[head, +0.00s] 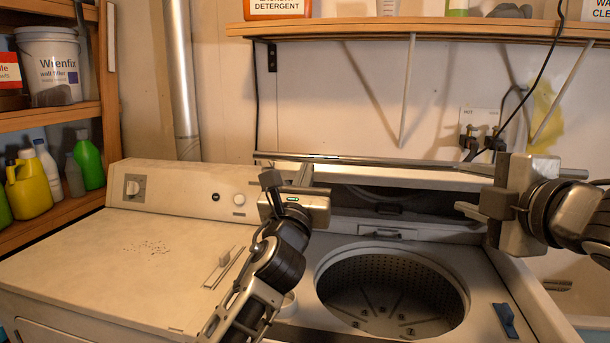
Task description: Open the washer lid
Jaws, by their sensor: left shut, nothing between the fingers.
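The top-loading washer (480,279) stands at the right centre of the head view. Its round perforated tub (392,292) is uncovered. Behind the tub, a long thin grey edge (380,162), apparently of the raised lid, runs across above a dark recess; the lid's exact angle is hard to tell. My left gripper (289,184) is shut and empty, at the left end of this edge; contact is unclear. My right gripper (475,195) is at the right, just below the edge, its fingers pointing left; I cannot tell how far apart they are.
A white dryer (90,260) with dials adjoins at the left. A wooden shelf (420,30) hangs on the wall above. Shelving with bottles (88,160) and a bucket (50,65) is at the far left. Hoses and taps (480,125) are behind at the right.

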